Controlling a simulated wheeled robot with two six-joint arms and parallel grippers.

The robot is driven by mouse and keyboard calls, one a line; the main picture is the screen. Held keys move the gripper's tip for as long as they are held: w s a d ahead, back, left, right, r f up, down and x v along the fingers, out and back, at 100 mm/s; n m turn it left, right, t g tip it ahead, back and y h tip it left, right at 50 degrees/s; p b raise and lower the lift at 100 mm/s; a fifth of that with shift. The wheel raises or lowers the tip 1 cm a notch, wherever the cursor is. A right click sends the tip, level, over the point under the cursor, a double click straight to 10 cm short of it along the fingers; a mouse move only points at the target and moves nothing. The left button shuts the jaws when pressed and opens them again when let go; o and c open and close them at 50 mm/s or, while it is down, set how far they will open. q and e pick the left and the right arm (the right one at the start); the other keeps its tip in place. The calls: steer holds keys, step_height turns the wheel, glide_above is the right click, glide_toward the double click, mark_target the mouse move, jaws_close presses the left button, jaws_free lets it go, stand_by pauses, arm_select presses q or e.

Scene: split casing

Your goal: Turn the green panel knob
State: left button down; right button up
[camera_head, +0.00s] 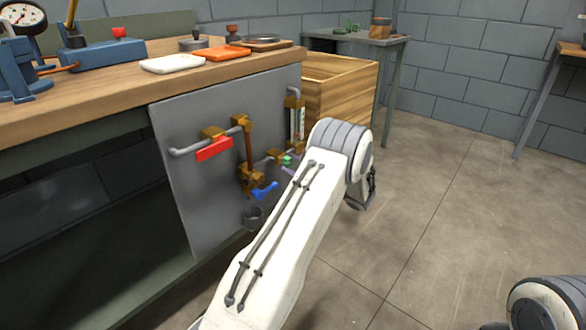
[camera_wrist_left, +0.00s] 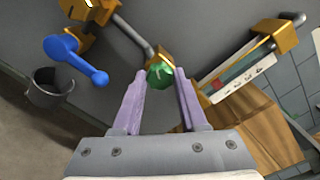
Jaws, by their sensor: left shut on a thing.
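The green knob (camera_head: 287,160) sits on brass pipework on the grey upright panel (camera_head: 200,217) at the front of the workbench. In the left wrist view the green knob (camera_wrist_left: 159,76) lies between the pale purple fingers of my left gripper (camera_wrist_left: 160,82). The left gripper is shut on the knob, with one finger on each side. In the head view my left arm hides most of this gripper. My right gripper is not in view.
A blue lever (camera_head: 264,190) and a dark cup (camera_head: 253,217) are close below the knob. A red-handled valve (camera_head: 214,149) is up and left, and a gauge (camera_head: 297,118) is above. A wooden crate (camera_head: 340,92) stands behind. The floor at right is mostly clear.

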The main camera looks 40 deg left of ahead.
arm_select(q)
steer(key=n+b, duration=0.2)
steer(key=n, duration=0.1)
steer(key=n+b, duration=0.1)
steer(key=shift+f+n, duration=0.25)
steer(key=shift+n, duration=0.05)
steer(key=n+b, duration=1.1)
steer(key=b, duration=0.3)
steer(key=shift+f+b, duration=0.1)
steer(key=shift+b, duration=0.3)
steer(key=shift+r+n+b, duration=0.25)
steer(key=shift+n+b, duration=0.55)
steer(key=shift+b, duration=0.2)
steer(key=shift+c, duration=2.2)
jaws_free()
steer(key=shift+r, duration=0.1)
